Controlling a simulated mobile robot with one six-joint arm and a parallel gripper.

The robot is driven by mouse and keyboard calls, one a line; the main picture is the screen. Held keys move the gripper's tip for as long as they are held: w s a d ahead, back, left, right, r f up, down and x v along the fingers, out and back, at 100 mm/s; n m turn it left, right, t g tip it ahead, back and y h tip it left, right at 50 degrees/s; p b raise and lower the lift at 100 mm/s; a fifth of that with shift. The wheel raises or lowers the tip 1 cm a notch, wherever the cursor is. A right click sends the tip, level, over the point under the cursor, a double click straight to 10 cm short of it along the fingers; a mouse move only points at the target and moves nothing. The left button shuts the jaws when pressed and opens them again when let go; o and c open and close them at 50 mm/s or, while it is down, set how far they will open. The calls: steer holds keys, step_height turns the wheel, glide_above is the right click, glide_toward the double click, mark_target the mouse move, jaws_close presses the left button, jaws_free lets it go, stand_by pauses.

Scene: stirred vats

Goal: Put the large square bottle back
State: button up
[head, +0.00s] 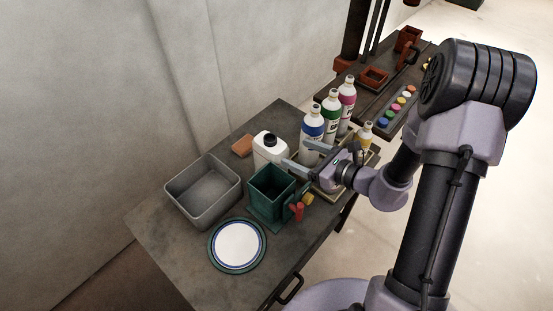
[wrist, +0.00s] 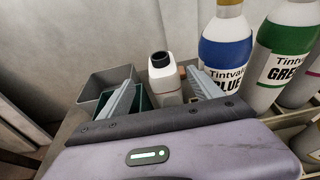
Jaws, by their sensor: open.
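The large square bottle (head: 270,149) is white with a black cap and stands upright on the table, behind the green square container. It also shows in the wrist view (wrist: 165,80), between my two fingers. My gripper (head: 302,158) is open and points at the bottle from the right. In the wrist view my gripper (wrist: 165,98) has one finger to each side of the bottle's line. I cannot tell whether either finger touches it. The bottle's lower part is partly hidden by the green container and my gripper.
A grey bin (head: 203,191), the green container (head: 271,192) and a white plate (head: 238,246) stand left and in front. Blue (head: 311,130), green (head: 330,113) and pink (head: 346,100) labelled bottles stand in a rack to the right. An orange-brown block (head: 242,146) lies behind the bin.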

mark_target(276, 145)
steer(key=b+x, duration=0.1)
steer(key=x, duration=0.6)
steer(key=shift+w+a+f+b, duration=0.1)
steer(key=shift+a+f+b, duration=0.05)
steer(key=shift+b, duration=0.2)
steer(key=b+x, duration=0.1)
steer(key=x, duration=0.1)
steer(key=b+x, duration=0.1)
steer(key=x, duration=0.2)
steer(key=shift+w+f, duration=0.1)
steer(key=shift+f, duration=0.35)
steer(key=shift+r, duration=0.1)
jaws_close()
